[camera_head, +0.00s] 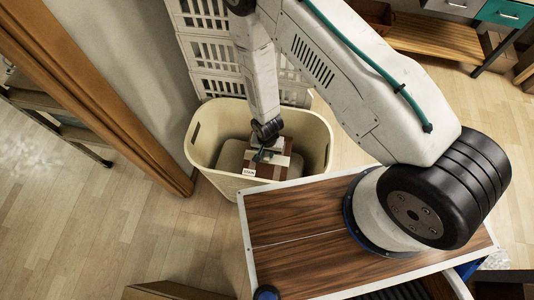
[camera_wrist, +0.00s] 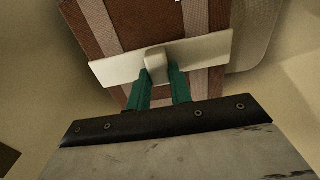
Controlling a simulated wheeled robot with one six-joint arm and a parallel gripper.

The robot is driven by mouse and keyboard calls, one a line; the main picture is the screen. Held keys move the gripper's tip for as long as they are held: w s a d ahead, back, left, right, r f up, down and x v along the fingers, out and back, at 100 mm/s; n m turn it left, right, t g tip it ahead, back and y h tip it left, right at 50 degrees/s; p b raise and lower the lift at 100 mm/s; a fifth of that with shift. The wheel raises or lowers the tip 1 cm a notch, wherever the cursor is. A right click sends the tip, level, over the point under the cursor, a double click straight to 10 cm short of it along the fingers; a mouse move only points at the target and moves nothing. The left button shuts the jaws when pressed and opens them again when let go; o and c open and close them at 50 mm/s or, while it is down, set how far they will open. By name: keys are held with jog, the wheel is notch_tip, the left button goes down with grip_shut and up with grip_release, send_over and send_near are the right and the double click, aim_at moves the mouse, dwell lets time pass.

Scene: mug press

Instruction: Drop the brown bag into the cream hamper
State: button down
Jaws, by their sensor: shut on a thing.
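The cream hamper (camera_head: 206,140) is an open bin standing on the floor beyond my wooden-topped base in the head view. The brown bag (camera_head: 274,169), with pale stripes, is inside the hamper's opening, below the rim as seen from above. In the wrist view the brown bag (camera_wrist: 130,25) shows a cream band and a small knob-like handle. My gripper (camera_wrist: 163,78) has green fingers shut on that handle. My gripper also shows in the head view (camera_head: 265,154), reaching down into the hamper. Whether the bag touches the hamper's bottom is hidden.
Stacked white crates (camera_head: 212,55) stand right behind the hamper. A wooden door frame (camera_head: 90,85) and a grey wall (camera_head: 130,60) are to the left. A wooden bench (camera_head: 435,35) stands at the back right. The floor at the left is mostly clear.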

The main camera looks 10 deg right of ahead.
aim_at(267, 154)
jog(key=shift+f, duration=1.9)
jog(key=shift+f, duration=0.55)
jog(key=c, duration=1.3)
grip_release()
jog(key=shift+o, duration=0.2)
